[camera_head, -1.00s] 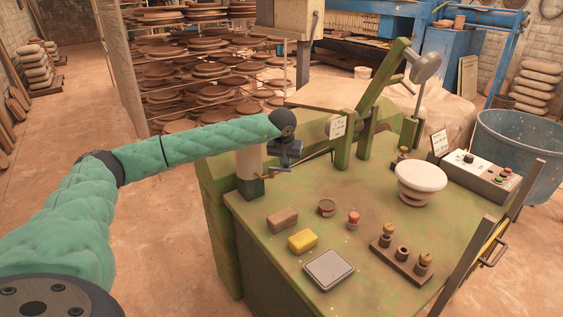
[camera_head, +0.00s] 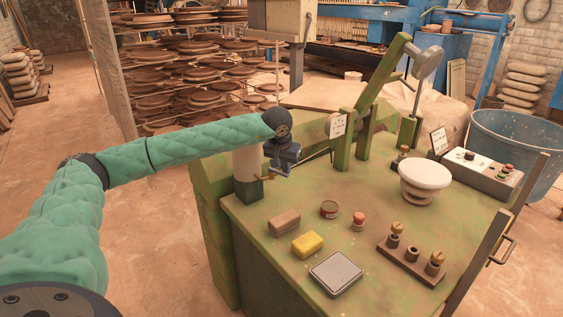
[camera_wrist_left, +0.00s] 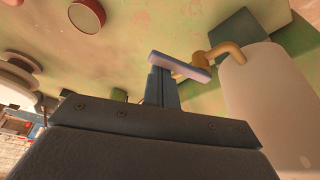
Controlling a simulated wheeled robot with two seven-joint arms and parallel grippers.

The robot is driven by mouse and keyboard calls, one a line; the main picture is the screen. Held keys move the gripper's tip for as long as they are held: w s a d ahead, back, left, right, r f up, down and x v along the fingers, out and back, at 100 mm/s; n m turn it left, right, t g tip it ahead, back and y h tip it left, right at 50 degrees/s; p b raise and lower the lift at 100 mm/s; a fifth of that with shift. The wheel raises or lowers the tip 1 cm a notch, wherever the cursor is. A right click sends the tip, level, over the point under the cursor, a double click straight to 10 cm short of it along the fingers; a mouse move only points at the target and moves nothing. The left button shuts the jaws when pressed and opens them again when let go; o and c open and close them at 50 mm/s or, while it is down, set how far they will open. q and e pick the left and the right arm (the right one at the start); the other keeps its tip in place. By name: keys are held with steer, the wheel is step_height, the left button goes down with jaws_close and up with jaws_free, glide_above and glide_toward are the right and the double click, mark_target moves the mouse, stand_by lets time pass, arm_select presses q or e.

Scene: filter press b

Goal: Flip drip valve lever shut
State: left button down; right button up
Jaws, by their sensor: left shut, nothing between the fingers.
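The drip valve (camera_head: 264,178) is a small brass fitting at the foot of a white cylinder (camera_head: 246,163) with a dark green base, at the press's left edge. In the left wrist view the brass pipe (camera_wrist_left: 222,50) bends out beside the white cylinder (camera_wrist_left: 262,90). My left gripper (camera_head: 281,168) is shut and empty, just above and right of the valve. In the wrist view a pale lilac bar (camera_wrist_left: 180,66) lies across the gripper's tip, close to the pipe's end. I cannot tell whether they touch. The gripper partly hides the lever, and its position is unclear. My right gripper is not in view.
On the green press table (camera_head: 300,225) are a brown block (camera_head: 284,222), a yellow sponge (camera_head: 307,244), a round tin (camera_head: 329,209), a red button (camera_head: 358,220) and a grey scale (camera_head: 335,273). A green upright (camera_head: 342,145) stands right of my gripper.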

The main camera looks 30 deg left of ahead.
arm_select(q)
steer(key=shift+d, duration=0.85)
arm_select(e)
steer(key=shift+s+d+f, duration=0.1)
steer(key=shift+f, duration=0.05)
